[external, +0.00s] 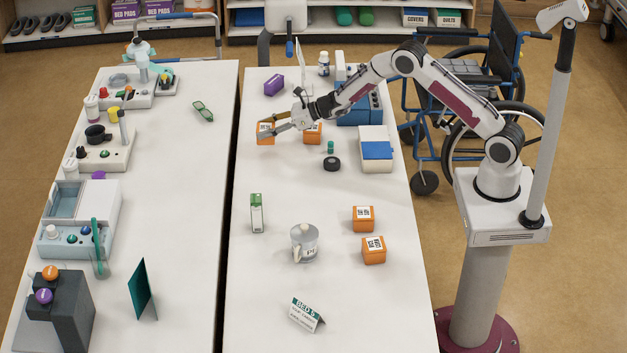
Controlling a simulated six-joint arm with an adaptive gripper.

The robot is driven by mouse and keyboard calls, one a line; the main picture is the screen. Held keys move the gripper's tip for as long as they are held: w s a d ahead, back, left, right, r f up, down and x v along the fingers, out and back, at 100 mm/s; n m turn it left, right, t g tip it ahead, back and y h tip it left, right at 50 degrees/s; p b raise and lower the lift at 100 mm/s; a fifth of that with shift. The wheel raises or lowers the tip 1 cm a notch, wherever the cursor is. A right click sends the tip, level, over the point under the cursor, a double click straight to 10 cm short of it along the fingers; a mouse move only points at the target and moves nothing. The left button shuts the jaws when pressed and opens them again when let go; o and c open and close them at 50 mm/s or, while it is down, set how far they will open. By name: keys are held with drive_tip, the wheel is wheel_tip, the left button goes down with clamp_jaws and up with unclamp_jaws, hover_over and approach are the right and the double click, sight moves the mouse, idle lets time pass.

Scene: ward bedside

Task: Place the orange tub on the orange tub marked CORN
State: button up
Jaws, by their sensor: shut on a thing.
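My gripper (269,125) reaches left across the right-hand table and is shut on an orange tub (266,139) with a white label. I cannot tell whether this tub touches the table. A second orange tub (313,138) stands just right of it, partly under my gripper's wrist. Two more orange tubs stand nearer the camera on the right side of the table: one (363,226) and, just in front of it, another (374,258). All carry white labels with dark print, too small to read for certain, so I cannot tell which is marked CORN.
A green and white carton (257,213), a clear lidded jug (304,247) and a BED 5 card (306,314) stand on the right table (270,295). A dark round item (332,164) and a blue-topped box (376,152) lie right of my gripper. A purple box (274,85) stands behind it.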

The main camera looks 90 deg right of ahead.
drive_tip(key=shift+f, duration=1.95)
drive_tip(key=shift+f, duration=0.15)
drive_tip(key=o, duration=1.2)
drive_tip(key=shift+o, duration=0.2)
drive_tip(key=shift+s, duration=0.1)
drive_tip(key=shift+v, duration=3.8)
drive_tip(key=shift+f, duration=0.1)
